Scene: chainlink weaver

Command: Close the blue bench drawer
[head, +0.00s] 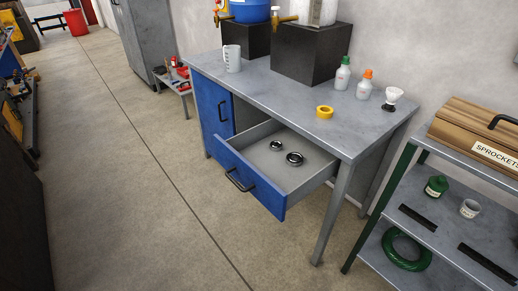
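The blue bench drawer (246,182) is pulled well out from under the grey bench top (300,103). Its blue front carries a dark bar handle (240,180) and faces the lower left. Two dark ring-shaped parts with shiny rims, one farther back (275,145) and one nearer (294,158), lie on the drawer's grey floor. A blue cabinet door (214,108) beside the drawer looks shut. My gripper is not in view.
Open concrete floor (130,190) lies in front of the drawer. A shelf rack (440,225) stands to the right, near a bench leg (333,215). A yellow tape roll (325,112), bottles and a white mug (232,60) stand on the bench.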

